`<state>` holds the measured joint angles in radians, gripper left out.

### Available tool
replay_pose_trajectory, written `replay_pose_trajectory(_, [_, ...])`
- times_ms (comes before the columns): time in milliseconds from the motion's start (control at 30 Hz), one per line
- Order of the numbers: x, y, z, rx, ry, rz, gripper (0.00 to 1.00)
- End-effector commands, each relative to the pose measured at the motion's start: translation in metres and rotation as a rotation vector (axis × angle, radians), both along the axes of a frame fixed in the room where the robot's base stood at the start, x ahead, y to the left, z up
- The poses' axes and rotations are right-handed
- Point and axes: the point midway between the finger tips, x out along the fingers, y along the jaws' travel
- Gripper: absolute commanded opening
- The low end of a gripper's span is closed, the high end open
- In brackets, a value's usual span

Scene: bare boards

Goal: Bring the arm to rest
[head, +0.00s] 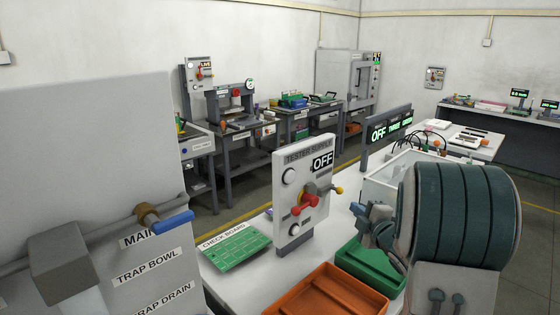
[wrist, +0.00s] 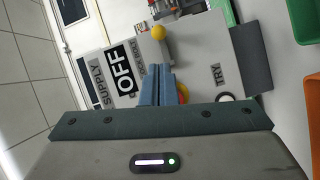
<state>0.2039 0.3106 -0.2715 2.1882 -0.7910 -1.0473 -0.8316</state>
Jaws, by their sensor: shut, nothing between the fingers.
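My gripper (head: 368,222) is shut and empty, to the right of the grey TESTER SUPPLY panel (head: 292,222) in the head view. In the wrist view the shut blue fingers (wrist: 157,84) stand in front of the same panel (wrist: 203,72), and nothing is between them. They cover part of a red and yellow part on its face. The panel shows an OFF sign (head: 322,161) and a lever with a yellow knob (head: 339,191). I cannot tell from the wrist view whether the fingertips touch the panel.
A green CHECK BOARD (head: 232,248) lies on the white bench. An orange tray (head: 325,294) and a green tray (head: 366,268) stand at the front, below my gripper. A cabinet with a blue-handled valve (head: 172,222) is at left. Benches line the back wall.

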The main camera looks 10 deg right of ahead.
Motion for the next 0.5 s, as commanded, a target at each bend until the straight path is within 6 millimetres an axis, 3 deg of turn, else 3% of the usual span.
replay_pose_trajectory(267, [-0.029,0.005,0.01,0.239,0.229,-0.265,0.0])
replay_pose_trajectory(500, [-0.088,0.023,0.001,0.509,0.47,-0.513,0.0])
